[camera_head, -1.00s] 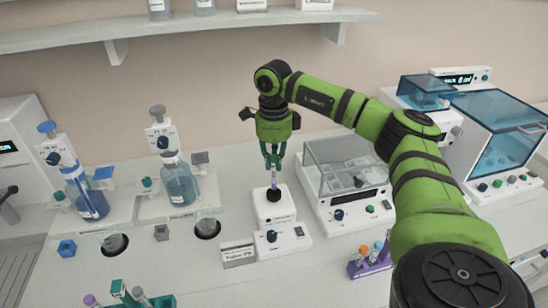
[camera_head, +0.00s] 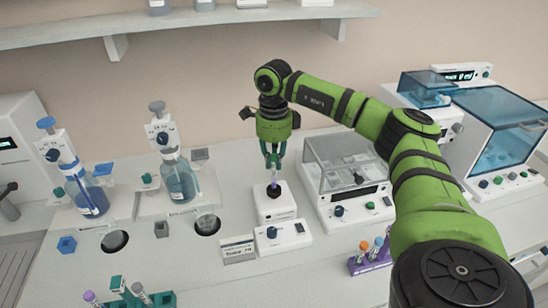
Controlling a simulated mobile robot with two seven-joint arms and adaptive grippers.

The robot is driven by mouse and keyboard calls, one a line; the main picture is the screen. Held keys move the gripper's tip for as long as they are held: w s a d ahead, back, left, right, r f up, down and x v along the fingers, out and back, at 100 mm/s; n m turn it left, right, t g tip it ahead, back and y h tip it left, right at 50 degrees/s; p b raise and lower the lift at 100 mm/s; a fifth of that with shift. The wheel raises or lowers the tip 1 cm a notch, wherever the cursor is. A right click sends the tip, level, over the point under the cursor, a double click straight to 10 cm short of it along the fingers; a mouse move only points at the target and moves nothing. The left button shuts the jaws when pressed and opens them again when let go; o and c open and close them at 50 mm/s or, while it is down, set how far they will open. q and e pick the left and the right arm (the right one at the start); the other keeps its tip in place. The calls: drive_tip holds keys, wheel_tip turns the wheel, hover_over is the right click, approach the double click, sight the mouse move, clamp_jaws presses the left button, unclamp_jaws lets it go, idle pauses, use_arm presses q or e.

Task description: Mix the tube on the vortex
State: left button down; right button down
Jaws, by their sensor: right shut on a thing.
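The vortex mixer (camera_head: 275,208) is a small white box with a dark round cup on top, standing on the bench at the middle. A tube (camera_head: 274,183), small with a purplish tint, stands upright with its lower end at the cup. Whether its tip presses on the cup is too small to tell. My right gripper (camera_head: 274,164) is above the mixer, pointing down, its green fingers shut on the tube's upper part and hiding most of it. My left gripper is not in view.
A white control box with a knob (camera_head: 284,235) sits in front of the mixer, beside a label plate (camera_head: 238,249). A clear-lidded machine (camera_head: 347,180) stands close on the right. A purple rack (camera_head: 370,257) and a green rack (camera_head: 143,300) hold tubes. Bottles on dispensers (camera_head: 180,180) stand left.

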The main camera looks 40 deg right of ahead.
drive_tip(key=shift+f, duration=0.45)
drive_tip(key=shift+f+b, duration=0.25)
drive_tip(key=shift+b, duration=0.05)
drive_tip(key=shift+f, duration=0.4)
idle(1.9)
idle(3.5)
drive_tip(key=shift+r+p, duration=2.7)
drive_tip(key=shift+r, duration=0.85)
